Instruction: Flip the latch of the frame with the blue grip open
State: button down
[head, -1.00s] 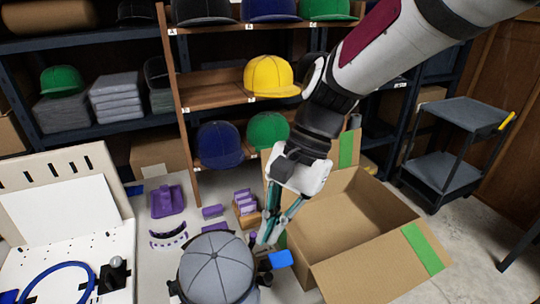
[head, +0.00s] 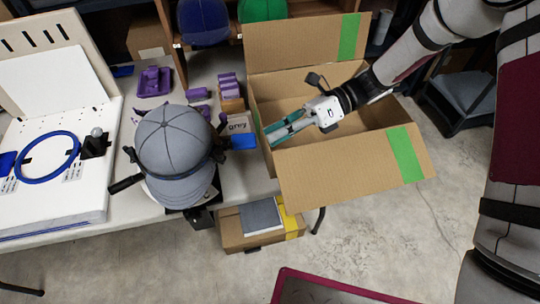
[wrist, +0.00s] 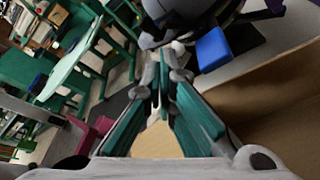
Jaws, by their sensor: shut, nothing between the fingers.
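The grey cap (head: 173,141) sits on a dark frame (head: 212,154) at the table's front edge. A blue grip (head: 243,142) sticks out on the frame's right side; it also shows in the wrist view (wrist: 213,47). I cannot make out whether the latch is open or closed. A dark handle (head: 125,184) sticks out at the frame's lower left. My gripper (head: 268,134), with teal fingers, is shut and empty. It lies over the left part of the open box, right of the blue grip and apart from it. It also shows in the wrist view (wrist: 163,80).
The cardboard box (head: 355,178) has raised flaps with green tape. A "grey" label (head: 238,124) and purple parts (head: 154,81) lie behind the cap. A white board (head: 60,195) with a blue hoop (head: 45,158) is at left. A lower box (head: 265,228) stands below the table.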

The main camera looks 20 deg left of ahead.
aim_at(225, 143)
jog(key=shift+w+d+f+m+y, duration=0.3)
jog(key=shift+d+f+m, duration=0.1)
jog(key=shift+d+f, duration=0.1)
jog(key=x, duration=1)
jog(key=shift+a+f, duration=0.1)
